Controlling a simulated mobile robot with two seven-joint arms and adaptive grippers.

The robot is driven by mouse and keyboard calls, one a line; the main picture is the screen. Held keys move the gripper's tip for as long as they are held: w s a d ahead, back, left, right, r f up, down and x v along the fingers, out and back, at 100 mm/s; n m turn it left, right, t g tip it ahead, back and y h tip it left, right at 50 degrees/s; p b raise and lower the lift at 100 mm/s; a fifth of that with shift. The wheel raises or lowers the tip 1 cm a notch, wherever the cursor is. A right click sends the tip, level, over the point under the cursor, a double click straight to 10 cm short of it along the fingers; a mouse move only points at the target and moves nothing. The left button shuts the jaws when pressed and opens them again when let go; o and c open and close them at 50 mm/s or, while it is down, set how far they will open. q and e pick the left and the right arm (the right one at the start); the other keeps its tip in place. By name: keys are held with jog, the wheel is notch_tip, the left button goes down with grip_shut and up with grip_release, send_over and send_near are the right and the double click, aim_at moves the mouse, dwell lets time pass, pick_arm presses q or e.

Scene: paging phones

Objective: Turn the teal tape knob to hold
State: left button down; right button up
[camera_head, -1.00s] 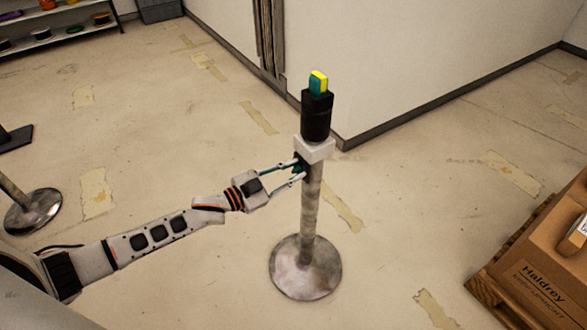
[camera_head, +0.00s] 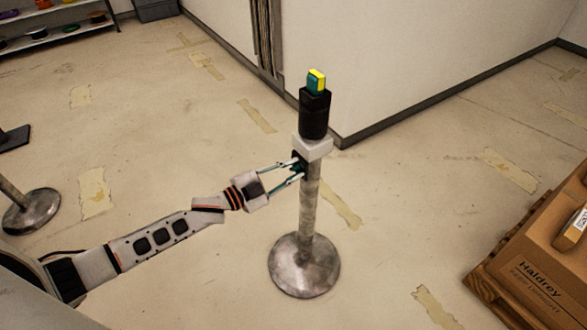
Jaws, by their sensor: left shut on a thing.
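A metal post (camera_head: 307,215) stands upright on a round base in the middle of the view. A white block (camera_head: 313,147) is fixed near its top. A small dark knob with a teal tint (camera_head: 299,166) sits just under the left side of that block. My left gripper (camera_head: 298,168) comes in from the left, with its two fingers shut on this knob. The fingers cover part of the knob, and its setting cannot be read. My right gripper is not in view.
A cardboard box (camera_head: 545,260) on a wooden pallet stands at the lower right. A wall corner (camera_head: 343,135) rises behind the post. Another round post base (camera_head: 32,212) stands at the left, and a shelf (camera_head: 50,38) at the upper left. The floor around the post is clear.

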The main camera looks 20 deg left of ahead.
pick_arm(q)
jog(key=shift+f, duration=0.1)
jog(key=c, duration=2.1)
grip_release()
jog(key=v, duration=1.2)
jog(key=shift+a, duration=0.1)
